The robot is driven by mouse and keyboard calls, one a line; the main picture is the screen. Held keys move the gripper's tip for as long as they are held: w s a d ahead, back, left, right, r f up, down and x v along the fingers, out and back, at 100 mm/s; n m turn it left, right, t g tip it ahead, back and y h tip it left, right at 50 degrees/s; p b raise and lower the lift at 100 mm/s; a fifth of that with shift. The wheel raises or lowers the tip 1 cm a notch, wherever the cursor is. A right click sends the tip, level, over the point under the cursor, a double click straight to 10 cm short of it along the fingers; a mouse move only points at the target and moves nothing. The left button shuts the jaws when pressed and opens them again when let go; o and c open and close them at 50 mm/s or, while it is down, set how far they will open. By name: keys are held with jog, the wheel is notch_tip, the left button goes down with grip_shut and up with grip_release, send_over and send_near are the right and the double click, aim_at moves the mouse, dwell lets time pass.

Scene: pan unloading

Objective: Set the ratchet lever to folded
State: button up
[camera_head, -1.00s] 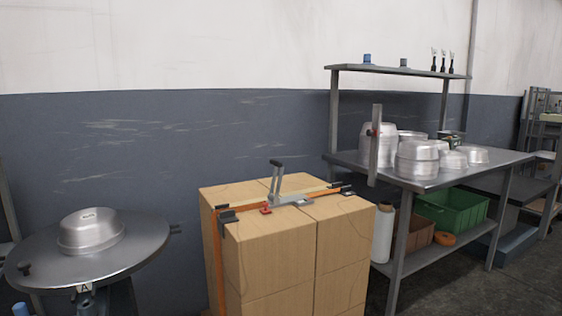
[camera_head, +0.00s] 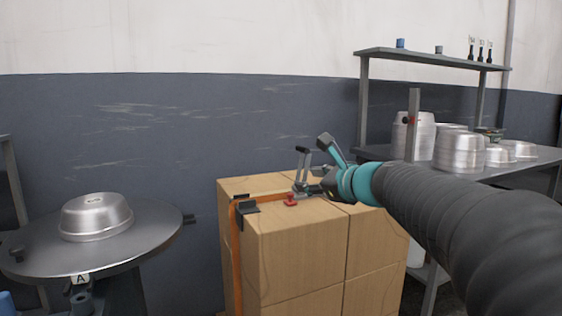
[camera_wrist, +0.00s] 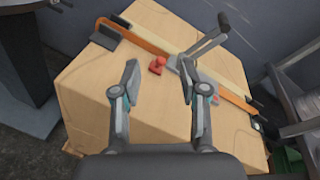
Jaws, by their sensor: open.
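The ratchet lever (camera_wrist: 204,42) is a grey handle with a dark grip, standing up from the ratchet body on the orange strap (camera_wrist: 150,44) across the boxes. In the head view the lever (camera_head: 302,166) also stands raised, partly behind my gripper. My gripper (camera_wrist: 156,82) is open and empty in the wrist view, its two fingers over the box top on the near side of the strap. The right finger appears close to the ratchet; contact cannot be told. A small red part (camera_wrist: 157,65) shows between the fingertips. In the head view my gripper's fingertips (camera_head: 303,188) are mostly hidden.
The strapped stack of cardboard boxes (camera_head: 300,240) carries black corner protectors (camera_head: 246,207). A round table (camera_head: 140,245) with a metal pan (camera_head: 96,216) stands at left. A steel bench with stacked pans (camera_head: 460,150) stands at right, partly behind my arm.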

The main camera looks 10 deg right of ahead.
aim_at(303, 150)
jog(key=w+d+r+m+t+h+b, duration=0.1)
jog(key=w+d+r+m+t, duration=0.2)
jog(key=w+d+m, duration=0.35)
jog(key=shift+m, duration=0.45)
jog(key=x, duration=0.7)
jog(key=p+x, duration=0.1)
jog(key=x, duration=0.6)
jog(key=shift+w+a+f, duration=0.1)
jog(key=shift+a+f, duration=0.05)
jog(key=shift+a, duration=0.15)
grip_shut()
